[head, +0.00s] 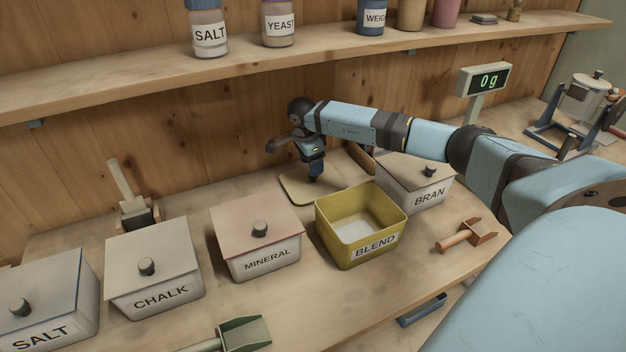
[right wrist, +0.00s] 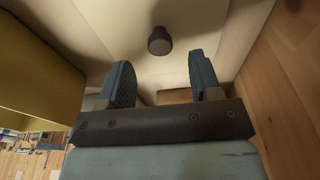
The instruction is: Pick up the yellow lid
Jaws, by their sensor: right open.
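The pale yellow lid (head: 293,188) lies flat on the bench behind the yellow BLEND box (head: 335,228). My right gripper (head: 314,179) points down over the lid and hides part of it, including its knob in the head view. In the right wrist view my right gripper (right wrist: 160,82) is open and empty. The lid's pale surface (right wrist: 115,22) fills the top, with its dark round knob (right wrist: 160,41) ahead of the gap between the fingers, not gripped. My left gripper is not in view.
The open BLEND box stands close in front of the lid. The MINERAL bin (head: 255,245) is front left, the BRAN bin (head: 413,187) to the right. The wooden wall (head: 200,130) and a shelf (head: 330,48) with jars are behind and above.

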